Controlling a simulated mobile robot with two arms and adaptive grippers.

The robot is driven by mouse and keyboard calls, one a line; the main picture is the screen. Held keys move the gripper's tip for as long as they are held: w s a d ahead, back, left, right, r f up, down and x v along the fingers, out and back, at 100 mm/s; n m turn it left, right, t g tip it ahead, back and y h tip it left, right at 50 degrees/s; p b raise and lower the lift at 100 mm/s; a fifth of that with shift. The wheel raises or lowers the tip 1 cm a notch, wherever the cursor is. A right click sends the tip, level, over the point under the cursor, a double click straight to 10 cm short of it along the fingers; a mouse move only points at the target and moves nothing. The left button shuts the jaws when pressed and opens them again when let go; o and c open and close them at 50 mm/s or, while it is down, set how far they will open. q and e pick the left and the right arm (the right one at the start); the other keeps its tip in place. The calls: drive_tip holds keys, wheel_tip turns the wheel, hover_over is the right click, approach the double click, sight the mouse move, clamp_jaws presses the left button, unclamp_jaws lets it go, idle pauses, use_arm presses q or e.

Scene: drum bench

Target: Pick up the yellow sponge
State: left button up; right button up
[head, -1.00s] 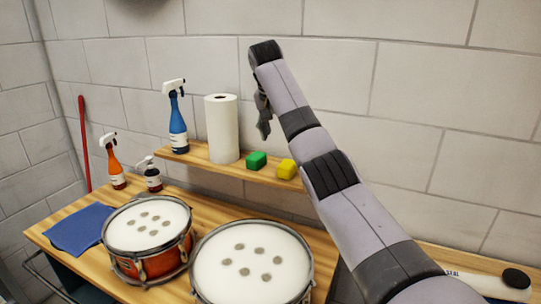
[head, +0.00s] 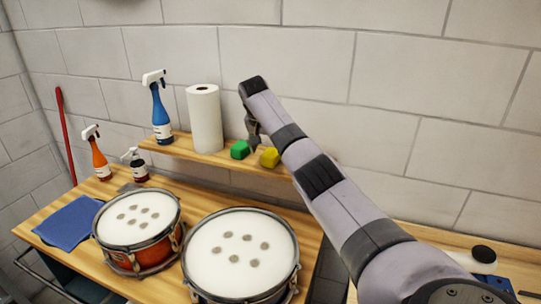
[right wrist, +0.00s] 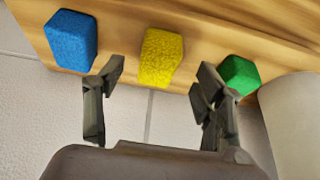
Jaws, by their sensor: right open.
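The yellow sponge (head: 270,158) sits on the wooden wall shelf (head: 190,152), to the right of the green sponge (head: 240,150). My right gripper (head: 254,142) hangs just above and behind these two sponges in the head view. In the right wrist view, my right gripper (right wrist: 156,80) is open and empty, and the yellow sponge (right wrist: 161,57) lies ahead between its two fingers. The green sponge (right wrist: 239,75) is just beyond the right finger. I cannot see the left gripper.
A blue sponge (right wrist: 71,40) is left of the yellow one in the right wrist view; my arm hides it in the head view. A paper towel roll (head: 205,118) and blue spray bottle (head: 160,108) share the shelf. Two drums (head: 240,252) (head: 137,222) stand on the bench below.

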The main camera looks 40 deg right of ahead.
sight(269, 155)
drive_tip(key=p+x, duration=0.2)
drive_tip(key=x, duration=0.2)
drive_tip(key=shift+p, duration=0.35)
drive_tip(key=shift+f, duration=0.3)
drive_tip(key=shift+w+d+f, duration=0.1)
drive_tip(key=shift+f, duration=0.1)
drive_tip(key=shift+c, duration=0.8)
drive_tip(key=c, duration=0.5)
use_arm(q)
drive_tip(key=r, duration=0.1)
drive_tip(key=s+r, duration=0.2)
drive_tip(key=shift+s+a, duration=0.1)
drive_tip(key=shift+a, duration=0.15)
use_arm(e)
drive_tip(key=shift+c, duration=1.4)
